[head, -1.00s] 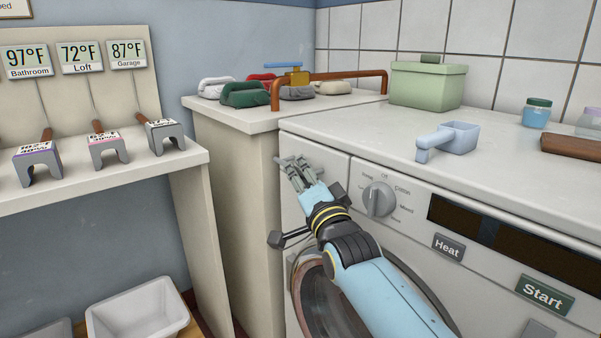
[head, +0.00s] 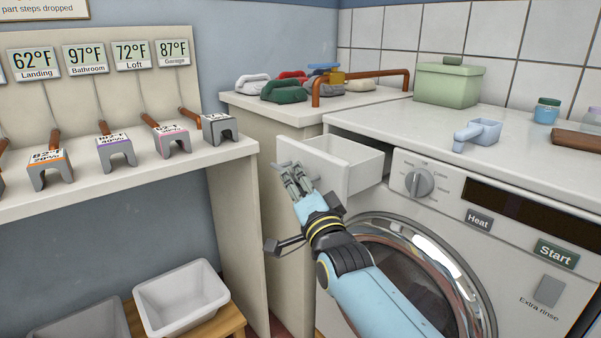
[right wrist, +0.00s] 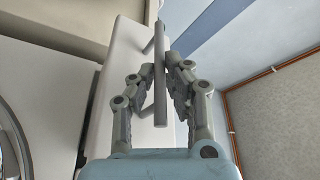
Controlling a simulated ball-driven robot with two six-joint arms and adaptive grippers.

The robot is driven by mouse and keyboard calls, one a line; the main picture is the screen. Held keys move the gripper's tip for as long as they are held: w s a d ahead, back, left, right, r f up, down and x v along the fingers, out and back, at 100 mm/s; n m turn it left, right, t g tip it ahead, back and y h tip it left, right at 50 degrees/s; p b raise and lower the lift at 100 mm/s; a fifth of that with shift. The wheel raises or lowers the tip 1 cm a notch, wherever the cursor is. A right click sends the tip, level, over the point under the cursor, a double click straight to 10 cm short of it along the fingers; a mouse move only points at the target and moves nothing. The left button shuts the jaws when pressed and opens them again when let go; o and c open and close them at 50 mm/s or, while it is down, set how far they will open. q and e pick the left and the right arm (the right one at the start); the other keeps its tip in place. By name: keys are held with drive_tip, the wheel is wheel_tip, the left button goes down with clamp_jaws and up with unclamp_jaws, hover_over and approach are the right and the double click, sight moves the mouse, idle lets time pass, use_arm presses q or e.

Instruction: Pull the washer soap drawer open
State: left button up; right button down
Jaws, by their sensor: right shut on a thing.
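The white soap drawer (head: 347,158) stands out from the upper left of the washer (head: 440,245) in the head view, and its empty inside shows. My right gripper (head: 292,176) is at the drawer's front face. In the right wrist view my right gripper (right wrist: 167,80) has its fingers shut on a grey bar handle (right wrist: 160,70) on the drawer front (right wrist: 133,95). In the head view the fingers hide most of the handle. My left gripper is not in view.
A blue scoop (head: 480,134) and green box (head: 447,84) sit on the washer top.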

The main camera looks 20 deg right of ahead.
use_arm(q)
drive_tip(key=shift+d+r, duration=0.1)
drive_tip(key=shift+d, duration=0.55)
use_arm(e)
drive_tip(key=shift+s+a, duration=0.3)
drive_tip(key=shift+a, duration=0.5)
drive_tip(key=c, duration=1.4)
unclamp_jaws()
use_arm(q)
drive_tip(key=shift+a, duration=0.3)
use_arm(e)
drive_tip(key=v, duration=1.2)
drive_tip(key=shift+f, duration=0.15)
